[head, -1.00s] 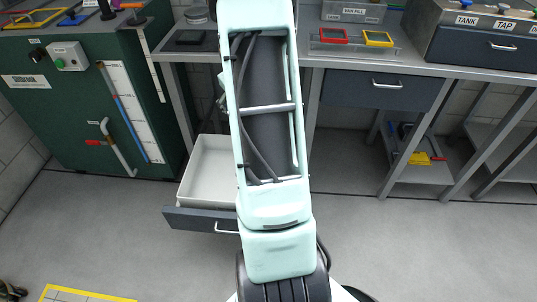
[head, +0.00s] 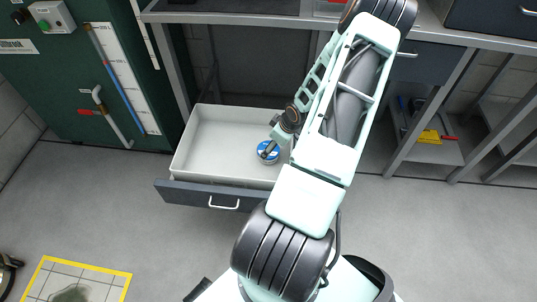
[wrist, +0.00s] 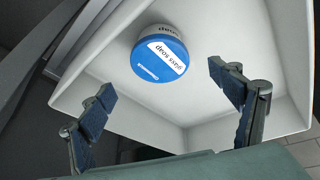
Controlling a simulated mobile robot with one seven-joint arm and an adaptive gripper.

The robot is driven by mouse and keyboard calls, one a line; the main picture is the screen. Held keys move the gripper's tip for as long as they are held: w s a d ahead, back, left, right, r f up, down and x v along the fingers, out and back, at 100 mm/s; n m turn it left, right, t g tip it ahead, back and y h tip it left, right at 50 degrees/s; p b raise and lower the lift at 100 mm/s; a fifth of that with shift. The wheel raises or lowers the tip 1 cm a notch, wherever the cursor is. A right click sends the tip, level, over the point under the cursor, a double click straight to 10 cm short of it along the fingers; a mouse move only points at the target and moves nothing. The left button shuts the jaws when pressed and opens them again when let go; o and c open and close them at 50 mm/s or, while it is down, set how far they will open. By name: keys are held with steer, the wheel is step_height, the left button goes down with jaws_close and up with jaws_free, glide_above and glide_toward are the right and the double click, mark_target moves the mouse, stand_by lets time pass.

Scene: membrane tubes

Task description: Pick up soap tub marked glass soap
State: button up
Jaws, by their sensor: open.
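The soap tub (wrist: 160,58) is a short round tub with a blue lid and a white label reading "glass soap", upside down in the wrist view. It stands on the floor of the open drawer (head: 225,122). In the head view the tub (head: 268,152) is near the drawer's right side, partly covered by my gripper. My gripper (wrist: 165,98) is open, its two dark fingers wide apart, with nothing between the tips. The tub lies beyond the fingertips, slightly left of the middle between them. I cannot tell the exact gap.
The drawer walls (wrist: 90,62) rise around the tub. The dark drawer front with its handle (head: 224,204) is pulled out. A workbench edge (head: 240,19) runs above and behind the drawer. A green cabinet (head: 70,90) stands at the left. The rest of the drawer floor looks empty.

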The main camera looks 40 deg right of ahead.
steer(key=b+x, duration=0.3)
steer(key=x, duration=0.5)
steer(key=shift+a+b, duration=0.1)
steer(key=shift+b, duration=0.25)
steer(key=shift+r, duration=0.1)
steer(key=c, duration=1.5)
